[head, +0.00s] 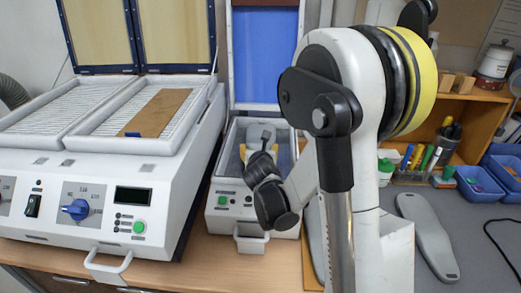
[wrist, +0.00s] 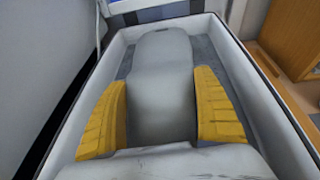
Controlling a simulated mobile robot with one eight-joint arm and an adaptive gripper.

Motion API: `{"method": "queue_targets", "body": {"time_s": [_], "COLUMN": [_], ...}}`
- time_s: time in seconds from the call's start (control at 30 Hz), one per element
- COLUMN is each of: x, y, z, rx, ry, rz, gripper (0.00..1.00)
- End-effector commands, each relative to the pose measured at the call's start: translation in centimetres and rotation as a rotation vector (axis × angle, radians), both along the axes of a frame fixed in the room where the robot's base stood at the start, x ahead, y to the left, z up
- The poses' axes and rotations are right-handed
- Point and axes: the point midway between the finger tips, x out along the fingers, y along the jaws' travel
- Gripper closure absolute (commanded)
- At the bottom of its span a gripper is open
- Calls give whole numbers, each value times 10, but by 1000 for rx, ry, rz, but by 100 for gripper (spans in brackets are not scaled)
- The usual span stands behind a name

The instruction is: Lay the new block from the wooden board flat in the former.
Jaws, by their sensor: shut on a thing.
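The grey block (wrist: 165,75) lies lengthwise between the yellow fingers of my gripper (wrist: 160,82) in the wrist view, and the gripper is shut on it. Both are inside the white-walled former (wrist: 248,85). The block looks roughly level, but I cannot tell whether it touches the grey bed. In the head view the former (head: 222,212) stands mid-picture with its blue lid (head: 265,55) raised. The block's pale end (head: 262,131) shows there, and my wrist hides the rest. A strip of the wooden board (head: 308,262) shows behind my arm.
A white heating machine (head: 160,165) stands left of the former, with a brown sheet (head: 160,112) on its right bed. At right are a grey insole shape (head: 428,235), a pen holder (head: 420,172) and blue bins (head: 484,185). My arm hides the area right of the former.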

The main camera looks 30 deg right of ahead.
Motion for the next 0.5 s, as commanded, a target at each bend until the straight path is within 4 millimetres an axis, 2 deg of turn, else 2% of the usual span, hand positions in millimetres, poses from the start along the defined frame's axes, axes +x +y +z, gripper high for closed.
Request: {"method": "queue_targets", "body": {"time_s": [0.03, 0.47, 0.5], "x": [-9, -8, -8], "y": [-1, 0, 0], "z": [-16, -18, -18], "rx": [1, 2, 2], "ry": [25, 25, 25], "rz": [-12, -11, -11], "gripper": [62, 62, 15]}}
